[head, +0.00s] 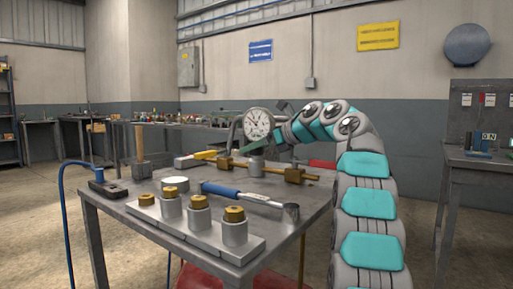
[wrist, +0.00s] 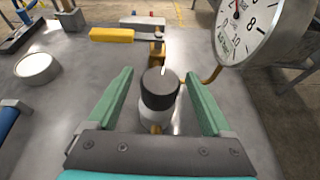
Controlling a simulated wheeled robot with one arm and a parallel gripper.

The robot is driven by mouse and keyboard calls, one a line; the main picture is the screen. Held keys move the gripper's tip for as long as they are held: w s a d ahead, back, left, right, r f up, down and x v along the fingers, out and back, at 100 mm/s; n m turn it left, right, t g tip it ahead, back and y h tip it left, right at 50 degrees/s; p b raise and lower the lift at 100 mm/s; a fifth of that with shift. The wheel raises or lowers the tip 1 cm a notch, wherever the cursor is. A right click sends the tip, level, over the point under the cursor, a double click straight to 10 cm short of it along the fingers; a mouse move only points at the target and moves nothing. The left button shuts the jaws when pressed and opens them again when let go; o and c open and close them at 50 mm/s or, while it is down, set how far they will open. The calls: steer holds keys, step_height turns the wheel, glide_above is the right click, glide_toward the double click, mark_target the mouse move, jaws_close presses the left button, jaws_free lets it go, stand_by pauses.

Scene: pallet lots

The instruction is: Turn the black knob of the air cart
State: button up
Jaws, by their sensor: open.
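The black knob (wrist: 160,88) has a white line on its top and sits on a pale round base in the wrist view. My gripper (wrist: 158,76) is open, with one green finger on each side of the knob and visible gaps between. In the head view my gripper (head: 262,151) reaches over the table above the brass pipe (head: 290,174); the knob cannot be made out there. The round gauge (head: 258,123) stands behind; it also shows at the upper right of the wrist view (wrist: 250,28).
A side bench (head: 470,158) stands at right.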

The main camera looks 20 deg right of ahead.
jaws_close()
steer(key=shift+s+m+t+h+b, duration=0.1)
steer(key=shift+m+t+h+b, duration=0.35)
steer(key=shift+b, duration=0.2)
steer(key=shift+r+m+t+h+p, duration=0.15)
steer(key=shift+r+m+t+h, duration=0.1)
steer(key=shift+m+h, duration=0.4)
steer(key=shift+r+m+t+h+p, duration=0.1)
steer(key=shift+m+t+h+p, duration=0.1)
steer(key=shift+m+h, duration=0.35)
steer(key=shift+a+m+h+p, duration=0.1)
steer(key=shift+m+h+p, duration=0.25)
steer(key=shift+h+p, duration=0.15)
steer(key=shift+m+h+p, duration=0.4)
steer(key=shift+h+p, duration=0.15)
steer(key=shift+h, duration=0.1)
steer(key=shift+f, duration=0.2)
